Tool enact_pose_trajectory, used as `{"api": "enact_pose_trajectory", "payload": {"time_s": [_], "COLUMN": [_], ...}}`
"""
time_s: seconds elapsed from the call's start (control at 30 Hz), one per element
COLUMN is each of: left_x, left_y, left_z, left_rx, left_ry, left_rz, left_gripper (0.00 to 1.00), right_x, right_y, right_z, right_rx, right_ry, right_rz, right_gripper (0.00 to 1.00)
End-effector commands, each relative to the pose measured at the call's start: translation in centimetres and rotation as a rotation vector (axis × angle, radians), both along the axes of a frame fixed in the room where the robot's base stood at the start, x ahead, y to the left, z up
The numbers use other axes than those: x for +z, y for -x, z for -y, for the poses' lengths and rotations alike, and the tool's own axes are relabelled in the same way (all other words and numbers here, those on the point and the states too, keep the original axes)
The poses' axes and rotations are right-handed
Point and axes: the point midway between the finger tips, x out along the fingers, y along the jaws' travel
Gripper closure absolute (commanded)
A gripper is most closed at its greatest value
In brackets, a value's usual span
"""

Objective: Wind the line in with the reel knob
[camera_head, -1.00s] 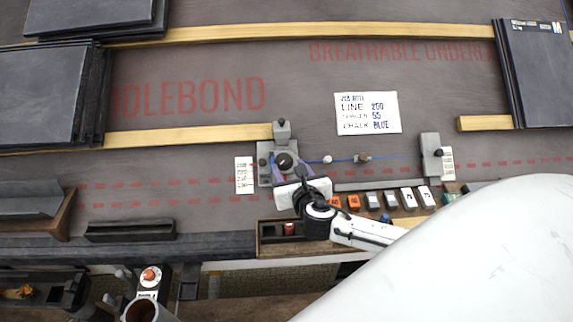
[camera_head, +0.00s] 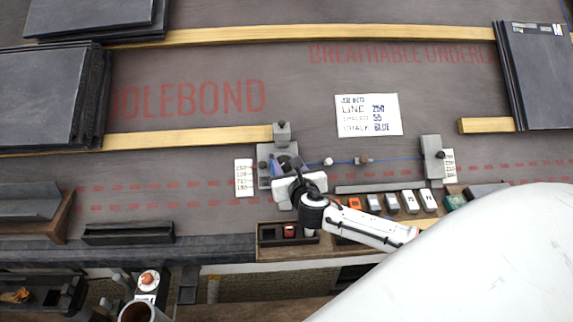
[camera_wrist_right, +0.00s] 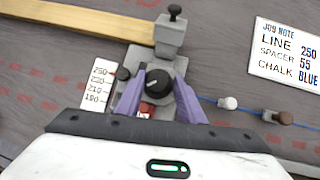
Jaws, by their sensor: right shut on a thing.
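The grey reel block (camera_head: 264,178) stands at the centre, with the dark round reel knob (camera_wrist_right: 158,82) on it, marked with a white line. My right gripper (camera_wrist_right: 159,78) is shut on the knob, its purple fingers on either side. A blue line (camera_head: 400,158) runs right from the block to a grey end block (camera_head: 432,150). A white bead (camera_head: 328,161) and a brown piece (camera_head: 362,160) sit on the line. The job note (camera_head: 368,115) reads LINE 250, SPACER 55, CHALK BLUE. My left gripper is not in view.
A number card (camera_head: 243,177) lies left of the reel block. A wooden tray (camera_head: 268,252) with several small blocks lies in front, under my right arm. Battens (camera_head: 190,137) and slate stacks (camera_head: 38,95) lie behind and left. Open underlay surrounds the note.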

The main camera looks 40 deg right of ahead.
Motion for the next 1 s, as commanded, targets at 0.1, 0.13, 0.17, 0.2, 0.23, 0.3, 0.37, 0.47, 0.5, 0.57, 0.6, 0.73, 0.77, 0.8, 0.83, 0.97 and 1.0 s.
{"api": "enact_pose_trajectory", "payload": {"time_s": [0.1, 0.13, 0.17, 0.2, 0.23, 0.3, 0.37, 0.47, 0.5, 0.57, 0.6, 0.73, 0.77, 0.8, 0.83, 0.97, 1.0], "left_x": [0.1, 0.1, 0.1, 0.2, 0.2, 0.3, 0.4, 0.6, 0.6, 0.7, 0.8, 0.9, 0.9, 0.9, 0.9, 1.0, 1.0], "left_y": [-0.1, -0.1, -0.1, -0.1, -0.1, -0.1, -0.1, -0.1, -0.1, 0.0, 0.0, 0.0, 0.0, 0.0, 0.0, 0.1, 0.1], "left_z": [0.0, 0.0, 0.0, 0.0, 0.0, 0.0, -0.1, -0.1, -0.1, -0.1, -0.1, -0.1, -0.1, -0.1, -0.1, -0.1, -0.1], "left_rx": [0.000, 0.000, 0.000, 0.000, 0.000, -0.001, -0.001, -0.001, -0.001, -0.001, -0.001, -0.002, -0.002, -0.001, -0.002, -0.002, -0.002], "left_ry": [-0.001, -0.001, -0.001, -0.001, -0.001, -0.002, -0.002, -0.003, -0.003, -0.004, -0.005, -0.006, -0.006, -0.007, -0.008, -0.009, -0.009], "left_rz": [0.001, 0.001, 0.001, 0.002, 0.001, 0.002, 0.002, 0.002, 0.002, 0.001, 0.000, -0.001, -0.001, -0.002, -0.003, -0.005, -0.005], "left_gripper": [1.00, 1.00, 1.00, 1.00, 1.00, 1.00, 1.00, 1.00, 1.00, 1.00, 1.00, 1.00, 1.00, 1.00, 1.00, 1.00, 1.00], "right_x": [0.0, 0.0, 0.0, 0.0, 0.0, 0.0, 0.1, 0.1, 0.2, 0.2, 0.2, 0.3, 0.3, 0.3, 0.3, 0.4, 0.4], "right_y": [-0.1, -0.1, -0.1, -0.2, -0.2, -0.2, -0.3, -0.4, -0.4, -0.4, -0.5, -0.6, -0.6, -0.7, -0.8, -0.9, -0.9], "right_z": [-0.7, -0.7, -0.8, -0.9, -0.9, -1.0, -1.1, -1.3, -1.3, -1.4, -1.4, -1.5, -1.6, -1.6, -1.6, -1.7, -1.7], "right_rx": [-0.002, -0.008, -0.015, -0.027, -0.036, -0.066, -0.096, -0.160, -0.190, -0.235, -0.265, -0.366, -0.389, -0.421, -0.443, -0.544, -0.575], "right_ry": [-0.020, -0.025, -0.031, -0.039, -0.045, -0.065, -0.086, -0.125, -0.143, -0.170, -0.189, -0.249, -0.262, -0.280, -0.294, -0.354, -0.373], "right_rz": [0.009, 0.011, 0.013, 0.018, 0.022, 0.034, 0.046, 0.071, 0.081, 0.099, 0.110, 0.148, 0.156, 0.168, 0.178, 0.215, 0.228], "right_gripper": [0.87, 0.87, 0.87, 0.87, 0.87, 0.87, 0.87, 0.87, 0.87, 0.87, 0.87, 0.87, 0.87, 0.88, 0.88, 0.88, 0.88]}}
